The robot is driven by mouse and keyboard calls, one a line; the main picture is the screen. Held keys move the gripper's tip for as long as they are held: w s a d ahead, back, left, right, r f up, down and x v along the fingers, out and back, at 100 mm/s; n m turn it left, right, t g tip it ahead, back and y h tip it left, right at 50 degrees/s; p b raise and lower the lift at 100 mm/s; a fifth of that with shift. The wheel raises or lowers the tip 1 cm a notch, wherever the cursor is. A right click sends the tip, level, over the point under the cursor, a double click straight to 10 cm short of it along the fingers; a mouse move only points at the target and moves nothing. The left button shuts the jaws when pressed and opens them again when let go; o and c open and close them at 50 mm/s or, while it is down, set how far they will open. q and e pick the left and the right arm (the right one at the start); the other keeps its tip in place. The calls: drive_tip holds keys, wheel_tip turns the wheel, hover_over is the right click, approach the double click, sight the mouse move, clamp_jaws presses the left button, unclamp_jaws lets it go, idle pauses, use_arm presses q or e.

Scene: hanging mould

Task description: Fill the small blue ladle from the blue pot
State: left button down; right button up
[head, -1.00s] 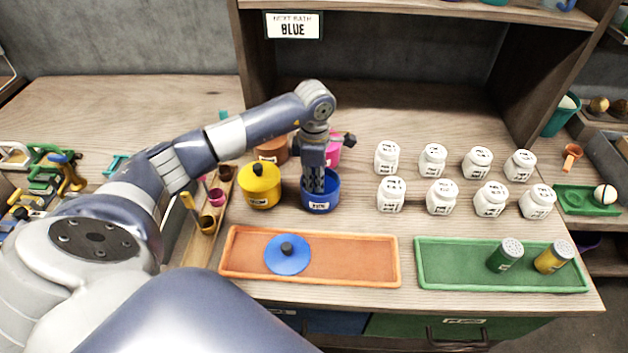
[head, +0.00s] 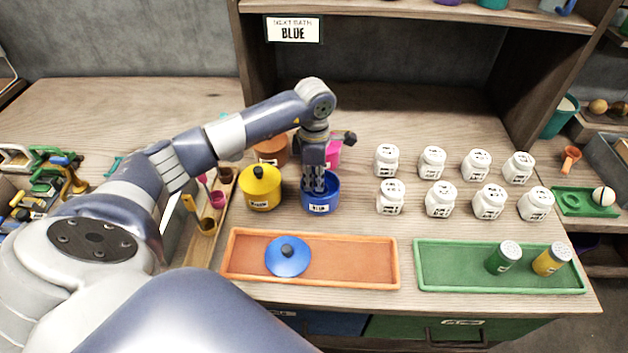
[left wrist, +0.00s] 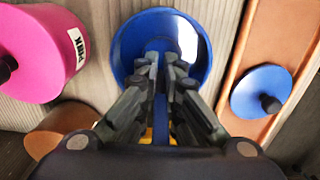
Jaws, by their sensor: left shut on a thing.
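The open blue pot (head: 333,192) stands on the table between the yellow pot and the white jars. My left gripper (head: 318,188) points down into its mouth. In the left wrist view the fingers (left wrist: 163,70) are shut on a narrow blue handle, the small blue ladle (left wrist: 160,122), in front of the pot (left wrist: 123,48). The ladle's bowl is hidden by the fingers and the pot, so I cannot tell what it holds. The pot's blue lid (head: 288,262) lies on the orange tray. My right gripper is not in view.
The lidded yellow pot (head: 260,190) stands close on the left, with pink (head: 334,152) and brown (head: 270,150) pots behind. A rack with other ladles (head: 208,222) is further left. Several white jars (head: 390,197) stand to the right. The orange tray (head: 360,268) is in front.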

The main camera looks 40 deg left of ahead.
sight(314, 172)
use_arm(q)
drive_tip(key=shift+r+p, duration=1.85)
drive_tip(key=shift+r, duration=1.45)
